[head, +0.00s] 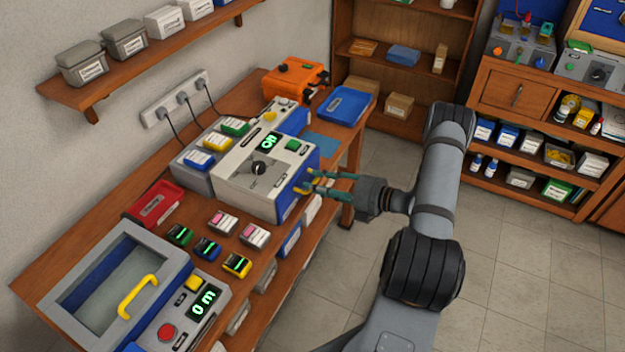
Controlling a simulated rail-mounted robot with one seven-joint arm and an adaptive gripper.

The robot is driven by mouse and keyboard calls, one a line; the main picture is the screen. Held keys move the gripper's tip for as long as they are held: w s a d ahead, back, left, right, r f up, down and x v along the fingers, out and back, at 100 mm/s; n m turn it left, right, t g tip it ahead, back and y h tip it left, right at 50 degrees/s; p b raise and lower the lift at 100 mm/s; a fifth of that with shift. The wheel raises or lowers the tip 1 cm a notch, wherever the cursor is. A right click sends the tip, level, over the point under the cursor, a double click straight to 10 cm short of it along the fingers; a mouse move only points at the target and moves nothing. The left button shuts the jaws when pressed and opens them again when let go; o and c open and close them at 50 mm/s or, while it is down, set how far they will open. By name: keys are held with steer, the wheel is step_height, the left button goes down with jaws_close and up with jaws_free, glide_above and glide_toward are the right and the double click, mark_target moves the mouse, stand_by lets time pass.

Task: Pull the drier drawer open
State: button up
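The drier is most likely the light grey box (240,175) with a black dial, a green display and a blue front, standing mid-bench. A yellow handle (302,188) sits on its blue front face, which I take to be the drawer. The drawer looks closed, though my gripper partly covers that side. My gripper (308,181) is at the handle, reaching in from the right. Its two green fingers are apart with a visible gap, and their tips overlap the handle in the picture. I cannot tell whether they touch it.
A glass-lidded box (115,285) with a yellow handle stands at the bench's near end. A red tray (155,203), small coloured modules (207,247) and an orange case (295,78) share the bench (85,238). Open floor (520,270) lies to the right.

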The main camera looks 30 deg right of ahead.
steer(key=shift+x, duration=0.9)
steer(key=shift+c, duration=1.4)
jaws_close()
steer(key=shift+s, duration=0.1)
